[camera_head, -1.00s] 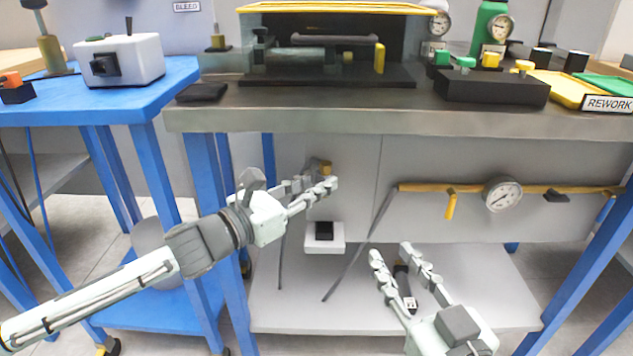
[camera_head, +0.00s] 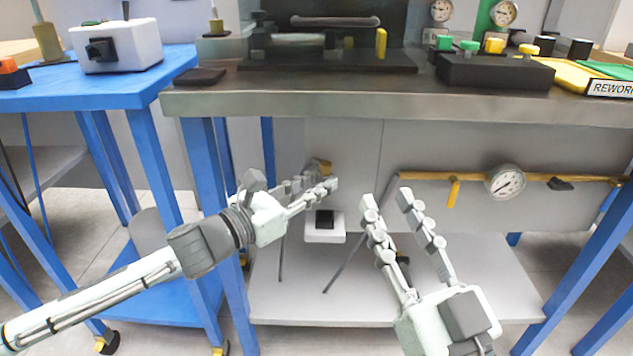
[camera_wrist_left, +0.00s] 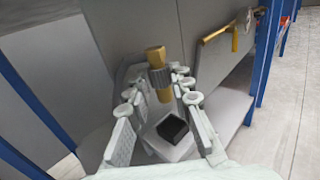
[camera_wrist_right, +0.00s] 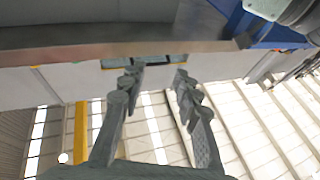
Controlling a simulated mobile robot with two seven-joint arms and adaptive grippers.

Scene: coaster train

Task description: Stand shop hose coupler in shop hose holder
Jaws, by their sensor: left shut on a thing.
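The shop hose coupler, brass with a grey collar, shows in the left wrist view (camera_wrist_left: 158,75) between the fingers of my left gripper (camera_wrist_left: 155,82). In the head view only its brass end (camera_head: 325,167) shows behind my left gripper (camera_head: 318,188). My left gripper is shut on it, and it looks roughly upright. The shop hose holder, a white block with a black top part, is below it in the head view (camera_head: 325,237) and the left wrist view (camera_wrist_left: 172,150). The coupler is apart from the holder. My right gripper (camera_head: 388,198) is open and empty, right of the holder.
A grey workbench (camera_head: 400,105) overhangs the area, with a lower shelf (camera_head: 300,300) beneath. A brass pipe with a gauge (camera_head: 505,182) runs along the panel at right. Blue legs (camera_head: 207,170) stand at left. A dark object is mostly hidden behind my right gripper.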

